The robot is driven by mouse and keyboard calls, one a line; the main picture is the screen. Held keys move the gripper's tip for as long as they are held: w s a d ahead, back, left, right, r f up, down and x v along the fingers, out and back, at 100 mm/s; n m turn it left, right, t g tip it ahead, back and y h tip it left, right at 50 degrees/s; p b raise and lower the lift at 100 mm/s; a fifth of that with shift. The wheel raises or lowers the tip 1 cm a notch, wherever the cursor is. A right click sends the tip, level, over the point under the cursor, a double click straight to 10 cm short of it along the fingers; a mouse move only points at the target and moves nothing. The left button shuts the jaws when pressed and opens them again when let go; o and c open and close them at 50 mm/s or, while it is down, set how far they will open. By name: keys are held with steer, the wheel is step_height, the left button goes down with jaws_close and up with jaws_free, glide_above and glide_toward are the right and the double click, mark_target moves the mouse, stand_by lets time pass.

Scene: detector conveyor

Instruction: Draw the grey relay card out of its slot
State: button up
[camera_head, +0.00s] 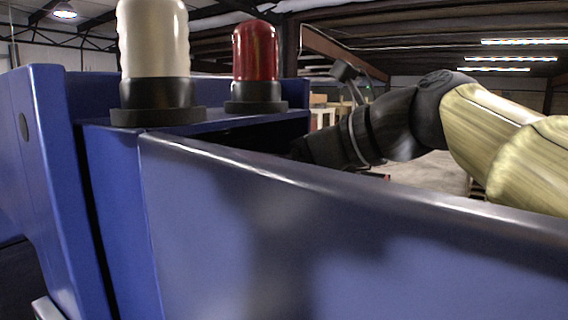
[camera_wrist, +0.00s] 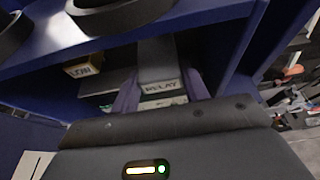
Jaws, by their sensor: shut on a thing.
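The grey relay card (camera_wrist: 158,58) shows in the wrist view as a grey strip with a pale front edge lettered RELAY. It runs back from my gripper into the dark opening of the blue housing. My gripper (camera_wrist: 160,84) has its two purple fingers on either side of the card's labelled end, shut on it. The card's far end and its slot are not clear. In the head view, the blue housing (camera_head: 210,220) hides the card and my fingers; only my arm shows, reaching in behind the panel.
Another card with a yellowish label (camera_wrist: 82,68) sits left of the relay card, inside the housing. A cream lamp (camera_head: 153,40) and a red lamp (camera_head: 256,52) stand on the housing top. A blue side wall (camera_wrist: 240,45) stands close on the right in the wrist view.

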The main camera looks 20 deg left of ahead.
steer(key=shift+s+d, duration=0.2)
steer(key=shift+d, duration=0.45)
steer(key=shift+s+d, duration=0.2)
steer(key=shift+d, duration=0.4)
